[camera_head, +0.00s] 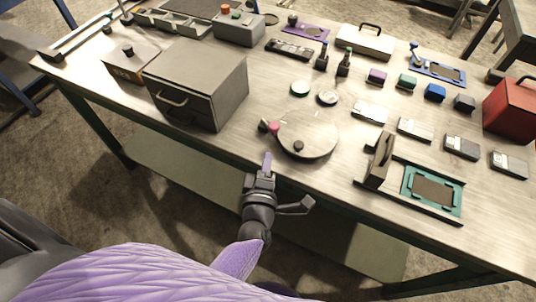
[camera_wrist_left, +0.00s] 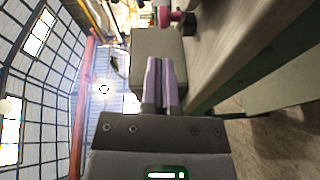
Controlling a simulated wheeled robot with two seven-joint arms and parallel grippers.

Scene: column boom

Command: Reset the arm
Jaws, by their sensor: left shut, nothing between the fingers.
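My left gripper (camera_head: 267,160) is in front of the near edge of the workbench in the head view, its purple fingers pointing toward the bench. The fingers also show in the left wrist view (camera_wrist_left: 161,82), shut together with nothing between them. The gripper is apart from the round metal turntable (camera_head: 308,136) on the bench just beyond it. A pink knob on the turntable's left side (camera_head: 273,127) is the closest part to the fingertips. My right gripper is not in view.
A grey drawer box (camera_head: 205,75) stands on the workbench (camera_head: 250,125) to the left. A teal-framed fixture (camera_head: 432,190) lies at the right front. A red box (camera_head: 512,108) stands at the far right. Several small blocks and plates lie between. The floor before the bench is clear.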

